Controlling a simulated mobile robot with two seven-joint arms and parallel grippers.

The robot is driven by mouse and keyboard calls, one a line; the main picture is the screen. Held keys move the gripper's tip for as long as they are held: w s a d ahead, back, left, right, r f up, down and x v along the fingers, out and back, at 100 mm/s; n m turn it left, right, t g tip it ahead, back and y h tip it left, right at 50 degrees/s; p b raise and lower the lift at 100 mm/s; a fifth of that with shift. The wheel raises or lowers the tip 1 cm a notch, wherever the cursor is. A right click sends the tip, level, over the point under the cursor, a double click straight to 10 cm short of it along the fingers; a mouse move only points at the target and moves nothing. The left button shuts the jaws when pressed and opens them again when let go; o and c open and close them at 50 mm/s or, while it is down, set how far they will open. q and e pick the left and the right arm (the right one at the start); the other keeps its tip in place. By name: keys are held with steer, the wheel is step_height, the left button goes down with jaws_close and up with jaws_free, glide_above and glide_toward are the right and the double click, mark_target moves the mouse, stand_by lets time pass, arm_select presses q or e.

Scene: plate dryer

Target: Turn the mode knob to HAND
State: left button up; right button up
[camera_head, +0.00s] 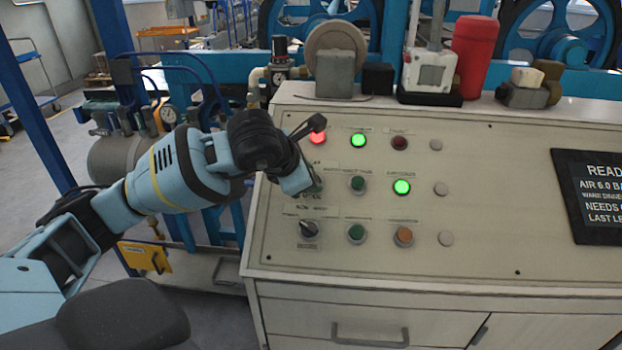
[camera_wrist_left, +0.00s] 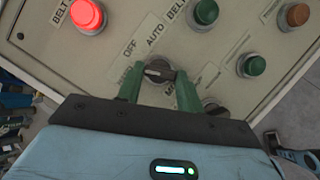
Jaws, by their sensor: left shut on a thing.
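The mode knob (camera_wrist_left: 158,72) is a dark round selector with a pale grip bar, on a cream panel in the left wrist view. OFF and AUTO labels show beside it; no HAND label is readable. My left gripper (camera_wrist_left: 159,88) has its two green fingers on either side of the knob, shut on it. The exact pointing of the knob is hard to tell. In the head view my left gripper (camera_head: 302,181) reaches the left part of the panel (camera_head: 480,235) and mostly hides the knob. My right gripper is not in view.
A second selector knob (camera_head: 309,229) sits just below, close to the left gripper. Lit red (camera_head: 317,137) and green (camera_head: 358,140) lamps, several buttons and a dark display (camera_head: 595,196) share the panel. A blue frame with pipes stands left of the cabinet.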

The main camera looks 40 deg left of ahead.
arm_select(q)
steer(key=shift+d+f+n+y+b, duration=0.15)
steer(key=shift+n+y+b, duration=0.3)
steer(key=shift+n, duration=0.75)
steer(key=shift+n+b, duration=0.4)
steer(key=shift+n, duration=0.4)
steer(key=shift+t+y, duration=0.25)
steer(key=shift+t, duration=0.05)
steer(key=o, duration=1)
steer(key=shift+s, duration=0.1)
steer(key=shift+v, duration=3.9)
